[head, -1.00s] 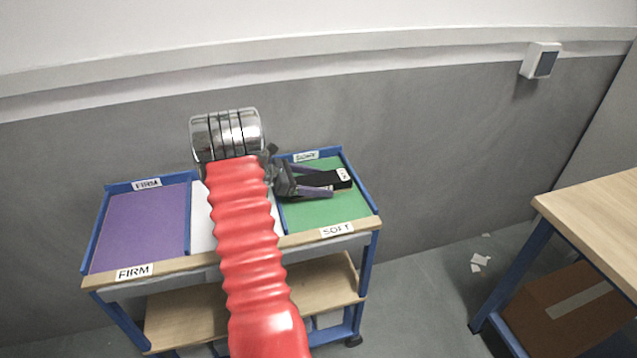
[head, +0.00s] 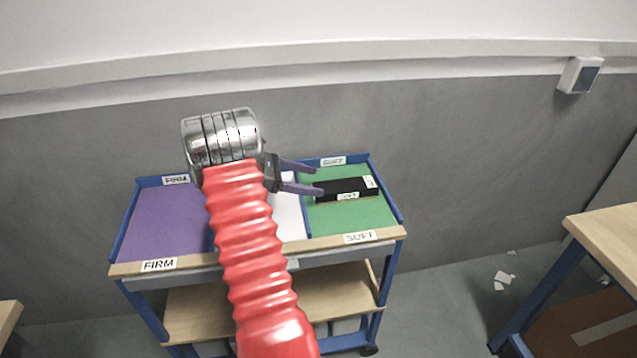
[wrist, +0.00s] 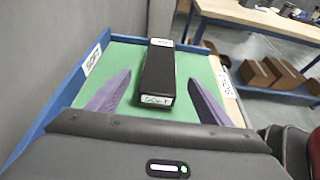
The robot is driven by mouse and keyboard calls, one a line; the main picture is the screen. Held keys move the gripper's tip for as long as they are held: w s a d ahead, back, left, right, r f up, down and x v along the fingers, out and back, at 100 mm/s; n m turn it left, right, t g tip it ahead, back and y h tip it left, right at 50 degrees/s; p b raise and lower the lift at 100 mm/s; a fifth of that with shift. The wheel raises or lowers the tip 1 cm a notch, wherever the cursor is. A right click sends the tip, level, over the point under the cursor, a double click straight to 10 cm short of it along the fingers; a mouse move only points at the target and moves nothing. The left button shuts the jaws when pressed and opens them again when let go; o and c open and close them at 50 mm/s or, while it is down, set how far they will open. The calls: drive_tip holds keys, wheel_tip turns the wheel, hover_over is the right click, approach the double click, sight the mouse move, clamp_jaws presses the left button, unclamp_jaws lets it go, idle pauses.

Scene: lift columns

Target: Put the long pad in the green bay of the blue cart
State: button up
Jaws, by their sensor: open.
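The long pad (head: 344,190) is a black block with white SOFT labels. It lies flat in the green bay (head: 325,226) on the right side of the blue cart (head: 385,292).
The cart's purple bay (head: 165,225), labelled FIRM, is at the left, and a white bay (head: 288,215) lies between, partly hidden by my arm. A wooden table (head: 610,232) stands at the right. A grey wall (head: 480,140) rises behind the cart.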

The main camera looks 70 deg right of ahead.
idle(0.8)
drive_tip(key=w+a+r+m+t, duration=0.1)
drive_tip(key=w+a+r+t, duration=0.25)
drive_tip(key=a, duration=0.55)
drive_tip(key=w+a+r+m+t+y, duration=0.15)
drive_tip(key=w+a+r, duration=0.25)
drive_tip(key=a, duration=0.5)
drive_tip(key=w+a+r+m+t+h, duration=0.1)
drive_tip(key=w+a+r+t, duration=0.25)
drive_tip(key=a, duration=0.55)
drive_tip(key=s+a+r+m+t+y, duration=0.1)
drive_tip(key=s+a+t+y, duration=0.1)
drive_tip(key=a, duration=1.4)
drive_tip(key=s+a+r+m+t+y, duration=0.1)
drive_tip(key=a+t, duration=0.5)
drive_tip(key=a, duration=1)
drive_tip(key=s+r+y, duration=0.1)
drive_tip(key=s+y, duration=0.1)
drive_tip(key=y, duration=0.1)
drive_tip(key=shift+s+a+r+m+t, duration=0.2)
drive_tip(key=shift+a+r+m+t, duration=0.05)
drive_tip(key=shift+m+t, duration=0.1)
